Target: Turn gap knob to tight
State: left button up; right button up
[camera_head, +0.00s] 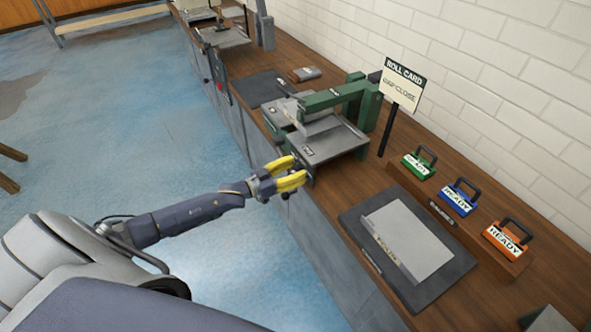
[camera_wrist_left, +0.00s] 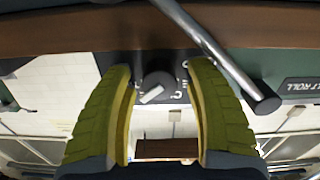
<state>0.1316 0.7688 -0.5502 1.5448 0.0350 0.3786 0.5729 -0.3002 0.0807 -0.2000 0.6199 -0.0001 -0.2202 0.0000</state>
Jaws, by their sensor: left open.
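The gap knob (camera_wrist_left: 158,86) is a dark round knob with a pale pointer bar on a dark plate, seen in the left wrist view. Its pointer slants to the lower left of that picture, and the letters around it are mostly hidden or too small to read. My left gripper (camera_head: 297,170) is open at the front edge of the green roll machine (camera_head: 345,97). In the left wrist view its yellow fingers (camera_wrist_left: 160,70) stand on either side of the knob, with gaps visible; contact cannot be told. The knob is hidden in the head view.
A sign (camera_head: 398,84) reads "ROLL CARD" and seemingly "GAP CLOSE". A metal rod (camera_wrist_left: 225,60) passes close to one finger.

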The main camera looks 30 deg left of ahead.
pick_arm(q)
grip_shut()
dwell(0.4)
jog(key=shift+r, duration=0.1)
jog(key=shift+r+m, duration=0.1)
jog(key=shift+m, duration=1.1)
jog(key=shift+c, duration=1.9)
grip_release()
jog(key=o, duration=0.4)
jog(key=v, duration=1.2)
jog(key=shift+s+d, duration=0.1)
jog(key=shift+d, duration=0.05)
